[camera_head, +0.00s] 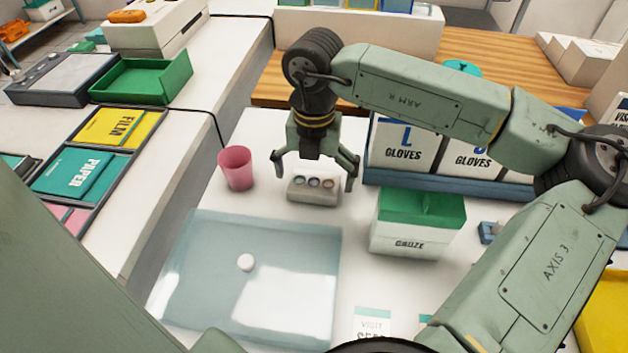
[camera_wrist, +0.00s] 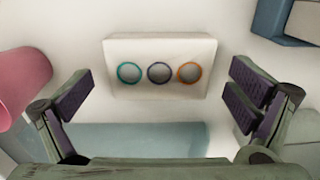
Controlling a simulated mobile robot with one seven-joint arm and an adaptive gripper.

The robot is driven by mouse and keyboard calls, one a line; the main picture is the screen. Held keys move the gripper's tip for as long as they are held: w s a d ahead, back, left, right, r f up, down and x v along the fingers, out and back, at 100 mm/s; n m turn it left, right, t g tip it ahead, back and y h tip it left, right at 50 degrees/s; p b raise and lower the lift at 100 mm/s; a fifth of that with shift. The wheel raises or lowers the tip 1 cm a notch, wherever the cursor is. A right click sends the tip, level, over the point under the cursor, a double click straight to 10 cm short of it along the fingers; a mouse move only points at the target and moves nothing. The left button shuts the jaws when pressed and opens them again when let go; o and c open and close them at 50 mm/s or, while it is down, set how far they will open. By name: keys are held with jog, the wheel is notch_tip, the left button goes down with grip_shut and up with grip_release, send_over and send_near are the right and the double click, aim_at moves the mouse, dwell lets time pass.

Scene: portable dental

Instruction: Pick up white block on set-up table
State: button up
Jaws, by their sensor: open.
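The white block (camera_head: 314,190) is a small pale box with three round rings on it, lying on the white set-up table (camera_head: 368,296). In the wrist view the block (camera_wrist: 160,92) is in the upper middle, with teal, purple and orange rings. My gripper (camera_head: 314,182) is open, its two fingers spread to the left and right of the block in the head view. In the wrist view my gripper (camera_wrist: 158,105) has empty jaws, and the block appears between and slightly beyond the fingertips without visible contact. The exact height above it cannot be told.
A pink cup (camera_head: 236,168) stands close to the left finger. A glove box rack (camera_head: 440,180) is close on the right, with a green and white gauze box (camera_head: 417,224) in front. A translucent blue tray (camera_head: 290,290) with a round white item lies nearer.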

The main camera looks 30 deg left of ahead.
jog(key=shift+f, duration=0.3)
jog(key=shift+c, duration=0.4)
jog(key=c, duration=1.2)
